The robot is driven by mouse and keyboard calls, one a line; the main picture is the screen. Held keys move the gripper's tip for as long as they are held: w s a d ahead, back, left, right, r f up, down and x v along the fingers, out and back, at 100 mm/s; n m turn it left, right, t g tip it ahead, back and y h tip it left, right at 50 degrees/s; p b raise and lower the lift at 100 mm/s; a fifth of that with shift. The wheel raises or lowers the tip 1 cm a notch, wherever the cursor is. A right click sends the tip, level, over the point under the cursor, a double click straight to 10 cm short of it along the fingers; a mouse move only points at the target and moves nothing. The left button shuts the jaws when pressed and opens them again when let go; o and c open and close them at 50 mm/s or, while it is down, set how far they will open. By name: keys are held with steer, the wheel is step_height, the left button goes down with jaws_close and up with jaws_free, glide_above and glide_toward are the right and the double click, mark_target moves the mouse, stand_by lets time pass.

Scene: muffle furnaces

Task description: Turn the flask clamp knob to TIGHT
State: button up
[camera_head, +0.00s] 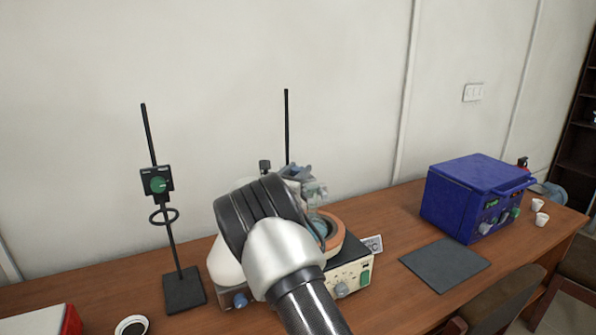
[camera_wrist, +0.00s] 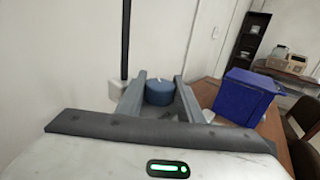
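In the wrist view, a round blue knob (camera_wrist: 159,92) stands between the two grey fingers of my gripper (camera_wrist: 159,78). One finger is on each side of it. The fingers are spread apart, and I cannot tell whether they touch its sides. A dark upright rod (camera_wrist: 126,40) rises just left of the knob. In the head view, that rod (camera_head: 287,125) stands behind my arm, which hides most of the gripper and the clamp area. No TIGHT marking is readable.
A stand with a green dial (camera_head: 158,184) and ring is at the left. A heating bath with a control panel (camera_head: 350,280) sits below my arm. A blue furnace (camera_head: 475,195) and a dark mat (camera_head: 445,264) are at the right. The wall is close behind.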

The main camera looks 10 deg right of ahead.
steer(key=shift+c, duration=1.4)
steer(key=shift+w+r+m+g+h+p, duration=0.1)
steer(key=shift+r+m+g+h+p, duration=0.25)
steer(key=shift+h+p, duration=0.35)
steer(key=shift+f+m+g+h, duration=0.15)
steer(key=shift+m+g+h, duration=0.9)
steer(key=shift+h, duration=0.05)
steer(key=shift+m+g+h+b, duration=0.35)
steer(key=shift+m+g+h, duration=0.35)
steer(key=shift+m+g, duration=0.15)
steer(key=shift+g, duration=0.25)
steer(key=o, duration=1.1)
steer(key=shift+f, duration=0.1)
